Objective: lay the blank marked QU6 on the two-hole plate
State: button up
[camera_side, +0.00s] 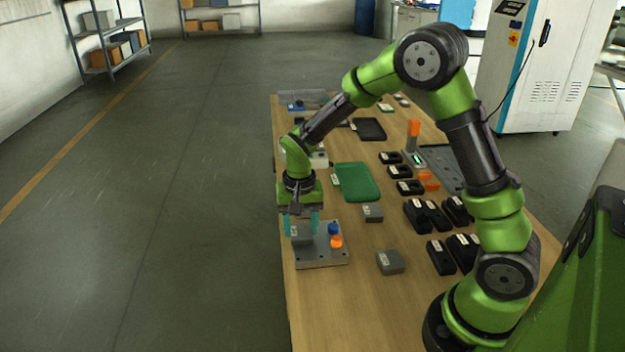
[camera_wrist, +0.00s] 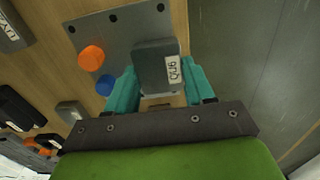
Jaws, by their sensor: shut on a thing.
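My gripper (camera_wrist: 155,88) has teal fingers shut on a grey blank (camera_wrist: 155,65). The blank's white label reads QU6, turned sideways, in the wrist view. In the side view my gripper (camera_side: 302,226) points down with the blank (camera_side: 301,238) between its fingers. The blank is over the left part of a grey metal plate (camera_side: 322,258), beside a blue knob (camera_side: 333,229) and an orange knob (camera_side: 336,241). The plate (camera_wrist: 112,38) shows small dark holes along its edge in the wrist view. I cannot tell whether the blank touches the plate.
Two other grey blanks (camera_side: 373,212) and (camera_side: 390,262) lie on the wooden table to the right of the plate. Several black blocks (camera_side: 440,257) stand farther right. A green mat (camera_side: 357,182) lies behind the plate. The table's left edge is close to the plate.

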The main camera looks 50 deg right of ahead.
jog(key=shift+f, duration=0.5)
dwell(0.4)
jog(key=o, duration=1.7)
jog(key=shift+f, duration=0.1)
jog(key=shift+o, duration=0.2)
jog(key=shift+r, duration=3.55)
jog(key=shift+s+a+f+n, duration=0.1)
jog(key=shift+s+f+n, duration=0.15)
jog(key=shift+n, duration=0.05)
jog(key=s+a+r+n+t+y, duration=0.1)
jog(key=s+a+r+n+t, duration=0.1)
jog(key=s+r, duration=0.5)
jog(key=s+a+r+n+t+y, duration=0.1)
jog(key=s+a+r+n+t, duration=0.1)
jog(key=s+r+t, duration=0.3)
jog(key=s+r, duration=0.2)
jog(key=s, duration=0.2)
jog(key=shift+r, duration=0.4)
